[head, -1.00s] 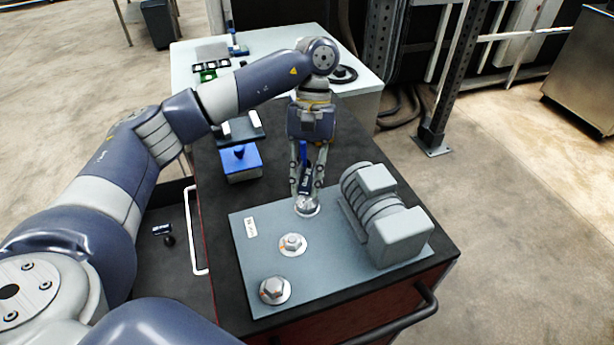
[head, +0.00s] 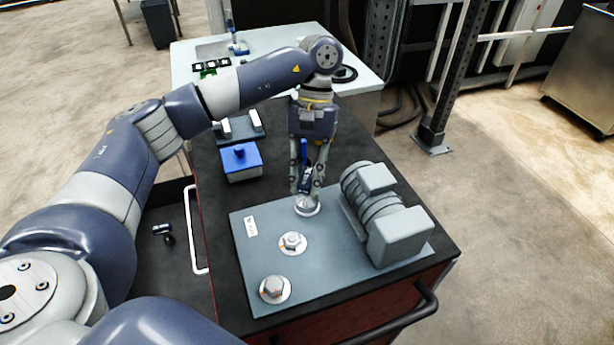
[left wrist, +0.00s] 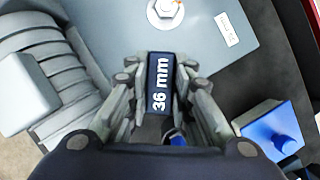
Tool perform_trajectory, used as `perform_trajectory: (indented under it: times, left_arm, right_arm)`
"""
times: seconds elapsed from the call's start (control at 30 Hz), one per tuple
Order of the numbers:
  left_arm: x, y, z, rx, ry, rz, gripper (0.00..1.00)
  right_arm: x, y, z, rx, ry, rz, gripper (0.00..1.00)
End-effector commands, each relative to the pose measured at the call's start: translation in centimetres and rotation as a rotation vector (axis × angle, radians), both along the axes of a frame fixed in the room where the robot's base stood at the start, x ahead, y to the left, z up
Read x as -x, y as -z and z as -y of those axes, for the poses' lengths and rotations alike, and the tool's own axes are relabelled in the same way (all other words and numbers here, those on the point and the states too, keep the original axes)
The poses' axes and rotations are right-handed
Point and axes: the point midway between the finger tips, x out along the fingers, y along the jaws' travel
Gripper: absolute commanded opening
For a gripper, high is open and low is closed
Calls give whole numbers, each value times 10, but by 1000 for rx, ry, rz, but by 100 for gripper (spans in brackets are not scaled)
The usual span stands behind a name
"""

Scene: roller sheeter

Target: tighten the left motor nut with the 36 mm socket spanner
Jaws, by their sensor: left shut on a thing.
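My left gripper (head: 306,188) is shut on the 36 mm socket spanner (left wrist: 160,85), whose dark label reads "36 mm" in the left wrist view. In the head view the blue and dark spanner (head: 304,155) stands roughly upright between the fingers. Its lower end is over the far nut position (head: 307,206) on the grey plate (head: 262,225); the nut there is mostly hidden, and I cannot tell how far the socket sits on it. A middle nut (head: 292,242) and a near nut (head: 274,289) sit on washers on the same plate. My right gripper is not in view.
The grey motor (head: 385,215) stands on the plate just right of the gripper. A blue box (head: 241,162) sits left on the dark cart top. A dark tool (head: 163,233) lies in the open drawer. A pale table (head: 190,62) stands behind.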

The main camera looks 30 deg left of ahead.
Motion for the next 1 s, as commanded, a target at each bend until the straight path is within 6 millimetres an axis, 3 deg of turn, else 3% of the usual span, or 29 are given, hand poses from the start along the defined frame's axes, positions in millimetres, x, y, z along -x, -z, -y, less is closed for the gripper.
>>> perform_trajectory:
  times: [1.0]
  left_arm:
    - [0,-28,0,0,1,0,0]
  right_arm:
    - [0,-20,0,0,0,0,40]
